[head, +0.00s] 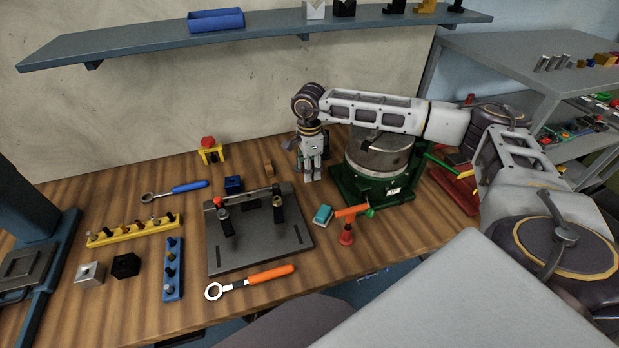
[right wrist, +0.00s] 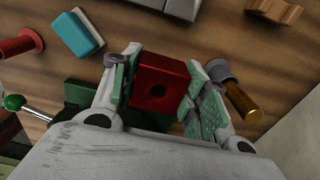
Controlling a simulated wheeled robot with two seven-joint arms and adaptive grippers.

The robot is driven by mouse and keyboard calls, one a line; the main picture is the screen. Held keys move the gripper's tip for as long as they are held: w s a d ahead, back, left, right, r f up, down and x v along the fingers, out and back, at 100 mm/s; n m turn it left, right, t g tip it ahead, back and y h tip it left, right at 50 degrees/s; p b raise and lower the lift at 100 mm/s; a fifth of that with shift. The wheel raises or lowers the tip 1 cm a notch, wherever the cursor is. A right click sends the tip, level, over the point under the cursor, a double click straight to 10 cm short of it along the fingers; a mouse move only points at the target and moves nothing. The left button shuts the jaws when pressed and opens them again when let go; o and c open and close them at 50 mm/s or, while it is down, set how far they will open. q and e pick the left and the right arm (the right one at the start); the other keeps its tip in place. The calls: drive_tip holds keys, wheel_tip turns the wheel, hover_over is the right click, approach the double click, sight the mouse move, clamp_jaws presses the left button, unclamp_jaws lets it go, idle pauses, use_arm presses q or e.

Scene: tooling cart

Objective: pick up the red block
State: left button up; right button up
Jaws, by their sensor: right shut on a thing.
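In the head view my right gripper (head: 312,172) points down over the back of the table, just left of the round grey drum, and the red block cannot be made out there. Whether the block touches the table I cannot tell. My left gripper is not in view.
The grey drum on a green base (head: 375,160) stands close right of the gripper. A grey fixture plate (head: 258,248) lies to the left. A teal block (head: 323,215) and a red peg (head: 345,237) are in front. A brass cylinder (right wrist: 243,103) is beside the fingers.

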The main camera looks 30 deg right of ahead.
drive_tip(key=shift+r, duration=1.6)
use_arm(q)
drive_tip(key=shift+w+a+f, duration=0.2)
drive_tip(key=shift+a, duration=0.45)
use_arm(e)
drive_tip(key=shift+r, duration=0.1)
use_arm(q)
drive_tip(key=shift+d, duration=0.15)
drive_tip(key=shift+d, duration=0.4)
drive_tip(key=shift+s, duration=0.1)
use_arm(e)
drive_tip(key=shift+s, duration=0.1)
